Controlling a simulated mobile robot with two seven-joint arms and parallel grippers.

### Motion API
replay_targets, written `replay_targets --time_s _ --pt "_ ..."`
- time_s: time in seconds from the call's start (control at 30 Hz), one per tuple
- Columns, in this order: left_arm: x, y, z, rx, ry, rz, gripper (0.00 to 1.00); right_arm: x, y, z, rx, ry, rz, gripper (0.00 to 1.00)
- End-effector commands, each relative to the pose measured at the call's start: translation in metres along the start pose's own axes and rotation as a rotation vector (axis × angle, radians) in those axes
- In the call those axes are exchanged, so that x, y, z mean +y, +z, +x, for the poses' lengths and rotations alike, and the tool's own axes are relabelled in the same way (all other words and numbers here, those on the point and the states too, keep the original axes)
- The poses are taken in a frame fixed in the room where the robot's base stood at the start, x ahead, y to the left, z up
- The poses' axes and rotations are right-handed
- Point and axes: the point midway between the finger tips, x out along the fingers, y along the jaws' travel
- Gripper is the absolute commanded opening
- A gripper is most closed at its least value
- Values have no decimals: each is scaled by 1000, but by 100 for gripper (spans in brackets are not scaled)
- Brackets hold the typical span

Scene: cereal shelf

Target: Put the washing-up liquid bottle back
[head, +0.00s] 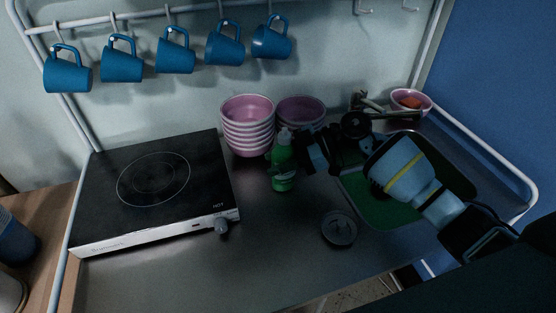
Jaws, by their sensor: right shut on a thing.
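The washing-up liquid bottle (283,170) is green with a pale top. It looks upright on or just above the metal counter, in front of the pink bowls. My right gripper (295,152) comes in from the right and is shut on the bottle's upper part. The fingertips are dark and small, and the bottle's base is hard to tell from the counter, so I cannot tell whether it touches. My left gripper is not in view.
A black hot plate (152,185) marked HOT stands at left. Stacked pink bowls (247,124) and (301,112) more bowls stand behind the bottle. A round metal lid-like thing (339,228) lies in front. Blue mugs (122,60) hang above.

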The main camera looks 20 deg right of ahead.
Motion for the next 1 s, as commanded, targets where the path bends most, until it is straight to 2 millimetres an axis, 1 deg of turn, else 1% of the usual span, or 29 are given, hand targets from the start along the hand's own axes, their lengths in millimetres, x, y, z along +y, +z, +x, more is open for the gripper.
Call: replay_targets --time_s 0.1,0.13,0.3,0.53,0.67,0.77,0.87,1.0 --pt "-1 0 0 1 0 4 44 0 2 1 1 0 -1 11" --pt "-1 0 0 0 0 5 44 0 3 1 0 0 0 39" --pt "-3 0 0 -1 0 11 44 0 3 1 0 0 0 60" --pt "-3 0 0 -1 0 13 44 0 3 1 0 0 1 60" --pt "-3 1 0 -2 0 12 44 0 0 -2 -1 1 0 60" --pt "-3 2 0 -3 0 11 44 1 1 -14 -3 3 2 60" --pt "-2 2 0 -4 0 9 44 1 1 -31 -3 3 1 60" --pt "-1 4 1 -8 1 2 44 0 2 -60 -5 3 1 60"
